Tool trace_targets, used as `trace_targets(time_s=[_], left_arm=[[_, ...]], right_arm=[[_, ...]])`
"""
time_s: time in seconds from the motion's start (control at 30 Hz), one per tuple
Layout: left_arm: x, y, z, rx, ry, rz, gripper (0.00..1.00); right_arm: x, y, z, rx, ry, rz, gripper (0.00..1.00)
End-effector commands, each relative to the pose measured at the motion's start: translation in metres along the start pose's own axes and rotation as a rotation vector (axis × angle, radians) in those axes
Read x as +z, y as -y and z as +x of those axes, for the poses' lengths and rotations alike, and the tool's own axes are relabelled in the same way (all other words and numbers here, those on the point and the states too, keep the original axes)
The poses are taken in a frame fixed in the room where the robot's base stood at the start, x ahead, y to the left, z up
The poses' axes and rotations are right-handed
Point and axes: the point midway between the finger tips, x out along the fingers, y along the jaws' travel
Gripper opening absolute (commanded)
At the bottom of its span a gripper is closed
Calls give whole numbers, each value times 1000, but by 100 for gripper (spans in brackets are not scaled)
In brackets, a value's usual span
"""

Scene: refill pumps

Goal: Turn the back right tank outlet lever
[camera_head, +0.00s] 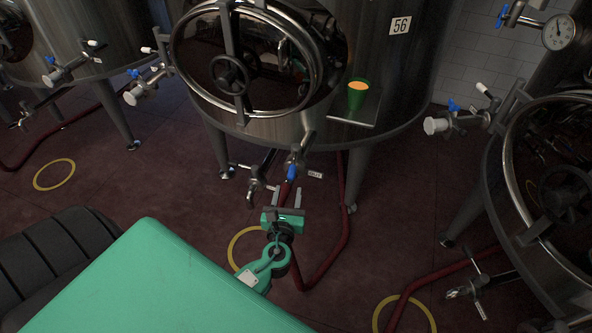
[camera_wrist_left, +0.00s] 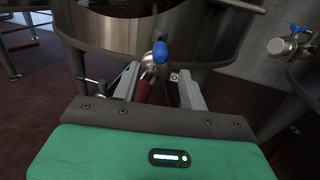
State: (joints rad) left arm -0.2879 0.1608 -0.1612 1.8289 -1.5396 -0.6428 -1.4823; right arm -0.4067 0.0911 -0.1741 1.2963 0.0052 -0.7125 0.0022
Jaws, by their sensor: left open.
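The large steel tank marked 56 (camera_head: 395,80) stands at the back centre. A blue outlet lever (camera_head: 292,172) hangs on a short pipe under its front; the same blue lever shows in the left wrist view (camera_wrist_left: 160,52). A red hose (camera_head: 343,215) runs below the tank. My left gripper (camera_head: 285,198) is open just below and in front of this lever. In the left wrist view its two fingers (camera_wrist_left: 158,88) stand apart, with the valve and blue lever beyond and between them. I see no contact with the lever. My right gripper is not in view.
A second outlet pipe (camera_head: 258,182) hangs just left of the lever. A green cup (camera_head: 357,95) stands on a small shelf on the tank. Another tank (camera_head: 560,200) stands at the right. Yellow rings (camera_head: 54,174) mark the dark red floor, which is partly clear.

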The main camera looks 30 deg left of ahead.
Motion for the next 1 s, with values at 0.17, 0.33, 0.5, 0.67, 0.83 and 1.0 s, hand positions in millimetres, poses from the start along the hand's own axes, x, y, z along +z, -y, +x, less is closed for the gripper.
trace_targets(time_s=[0.17, 0.33, 0.5, 0.67, 0.83, 1.0], left_arm=[[1, 1, 38, 0, 1, -1, 43], [1, 0, 70, 1, 0, -2, 43], [-1, 0, 92, 0, -2, -2, 43], [-1, 0, 101, 0, -3, -3, 43], [-1, 0, 103, 0, -3, -3, 43], [-1, 0, 103, 0, -3, -3, 36]], right_arm=[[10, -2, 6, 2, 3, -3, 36], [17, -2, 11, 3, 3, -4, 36], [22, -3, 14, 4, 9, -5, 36], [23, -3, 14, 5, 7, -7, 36], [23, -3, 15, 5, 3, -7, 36], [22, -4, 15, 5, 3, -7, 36]])
